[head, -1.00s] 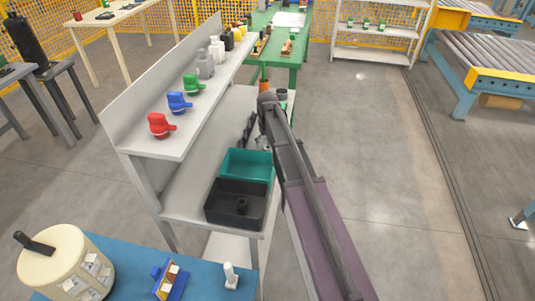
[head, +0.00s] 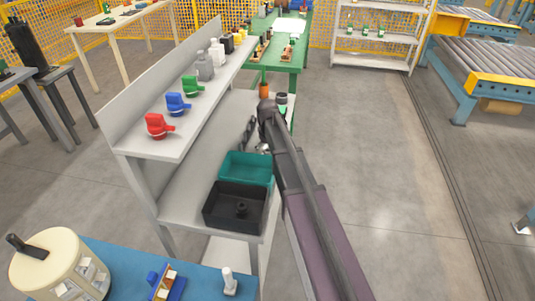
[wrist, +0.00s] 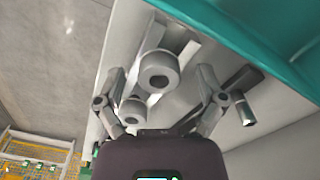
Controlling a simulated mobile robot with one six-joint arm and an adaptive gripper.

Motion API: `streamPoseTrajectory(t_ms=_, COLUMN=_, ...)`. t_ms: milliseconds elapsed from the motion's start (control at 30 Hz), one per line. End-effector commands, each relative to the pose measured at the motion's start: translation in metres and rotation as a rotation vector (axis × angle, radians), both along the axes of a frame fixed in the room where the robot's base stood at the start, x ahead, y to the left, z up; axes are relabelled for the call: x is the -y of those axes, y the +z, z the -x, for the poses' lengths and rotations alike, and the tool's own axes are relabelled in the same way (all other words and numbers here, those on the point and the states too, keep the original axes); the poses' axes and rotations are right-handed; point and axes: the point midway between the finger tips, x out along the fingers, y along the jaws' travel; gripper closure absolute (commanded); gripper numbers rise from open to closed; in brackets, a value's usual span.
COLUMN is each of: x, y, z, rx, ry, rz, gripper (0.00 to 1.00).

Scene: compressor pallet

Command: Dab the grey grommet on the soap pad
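My gripper (wrist: 162,85) is open in the wrist view, its two fingers wide apart. A grey ring-shaped piece with a dark hole, which looks like the grey grommet (wrist: 158,72), shows between the fingers. I cannot tell its distance from them. A second grey round piece (wrist: 133,108) shows lower left of it, near the left finger. I cannot clearly make out the soap pad; a small dark-topped green round item (head: 282,98) stands past the arm's end.
A teal bin (head: 246,168) and a black bin (head: 222,213) holding a black round part (head: 241,208) stand on the lower bench. The teal bin's wall (wrist: 270,30) is close at the wrist view's upper right. Red, blue and green pieces line the upper shelf (head: 150,148).

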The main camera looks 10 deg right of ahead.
Motion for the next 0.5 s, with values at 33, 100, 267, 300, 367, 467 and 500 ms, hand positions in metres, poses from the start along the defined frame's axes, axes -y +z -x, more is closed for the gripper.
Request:
streamPoseTrajectory(t_ms=33, x=0.0001, y=0.0000, z=-0.0001, rx=0.000, ry=0.000, rz=0.000, gripper=0.26)
streamPoseTrajectory(t_ms=100, x=0.0001, y=0.0000, z=0.0001, rx=0.000, ry=0.000, rz=0.000, gripper=0.46)
streamPoseTrajectory(t_ms=267, x=0.0001, y=0.0000, z=0.0001, rx=0.000, ry=0.000, rz=0.000, gripper=0.80)
streamPoseTrajectory(t_ms=300, x=0.0002, y=-0.0001, z=0.0001, rx=0.000, ry=0.000, rz=0.000, gripper=0.81)
streamPoseTrajectory(t_ms=367, x=0.0002, y=-0.0001, z=0.0001, rx=0.000, ry=0.000, rz=0.000, gripper=0.81)
streamPoseTrajectory(t_ms=467, x=0.0002, y=-0.0001, z=0.0000, rx=0.000, ry=0.000, rz=0.000, gripper=0.81)
streamPoseTrajectory(t_ms=500, x=0.0002, y=-0.0001, z=0.0000, rx=0.000, ry=0.000, rz=0.000, gripper=0.81)
